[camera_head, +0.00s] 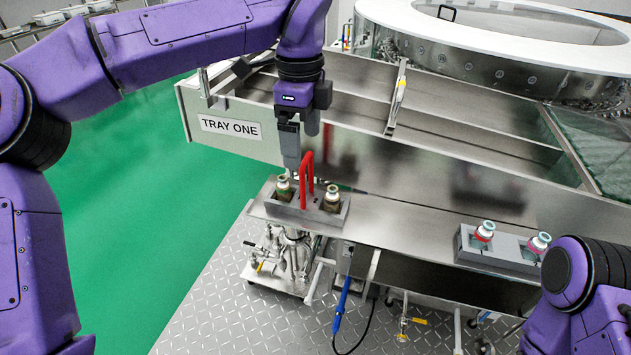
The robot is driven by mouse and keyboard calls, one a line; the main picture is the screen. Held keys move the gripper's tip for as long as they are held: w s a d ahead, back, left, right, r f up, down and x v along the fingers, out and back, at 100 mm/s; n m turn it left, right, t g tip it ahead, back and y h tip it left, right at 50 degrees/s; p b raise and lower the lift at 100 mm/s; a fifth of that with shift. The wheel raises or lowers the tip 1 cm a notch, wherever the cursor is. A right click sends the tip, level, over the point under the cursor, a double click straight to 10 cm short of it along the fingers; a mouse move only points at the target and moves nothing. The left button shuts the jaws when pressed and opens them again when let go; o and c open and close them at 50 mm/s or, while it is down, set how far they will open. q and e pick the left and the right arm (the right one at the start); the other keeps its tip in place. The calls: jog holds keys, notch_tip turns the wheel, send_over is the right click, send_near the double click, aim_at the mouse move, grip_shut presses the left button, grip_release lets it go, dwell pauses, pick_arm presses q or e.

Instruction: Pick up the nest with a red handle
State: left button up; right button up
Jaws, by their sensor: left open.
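The nest with a red handle is a grey block (293,211) holding two small vials, on the left end of a steel shelf. Its red handle (304,182) is an upright loop between the two vials. My left gripper (299,165) points down right above the nest, open. Its fingertips are close to the top of the red handle, partly in front of it; I cannot tell whether they touch it. My right arm shows only at the lower right edge; its gripper is out of view.
A second grey nest (511,252) with two pink-ringed vials stands farther right on the shelf (405,226). A steel trough with a TRAY ONE label (229,128) rises behind the shelf. A round white-rimmed machine (450,32) stands at the back right. Green floor (150,200) is clear at left.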

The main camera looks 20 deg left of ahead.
pick_arm(q)
jog(key=shift+w+f, duration=0.2)
jog(key=shift+f, duration=0.3)
jog(key=shift+w+f, duration=0.2)
jog(key=shift+f, duration=0.25)
jog(key=shift+s+f+p, duration=0.15)
jog(key=shift+s+f, duration=0.05)
jog(key=shift+f, duration=0.45)
jog(key=shift+s+f+p, duration=0.15)
jog(key=shift+s+f, duration=0.05)
jog(key=shift+f, duration=0.75)
jog(key=p, duration=0.2)
send_over(308, 198)
notch_tip(308, 198, down, 4)
jog(key=shift+f, duration=0.2)
jog(key=shift+s+f, duration=0.1)
jog(key=shift+f, duration=0.35)
jog(key=c, duration=1.7)
pick_arm(e)
jog(key=r, duration=0.2)
jog(key=shift+w+r, duration=0.2)
jog(key=shift+r, duration=0.2)
pick_arm(q)
jog(key=shift+r, duration=0.15)
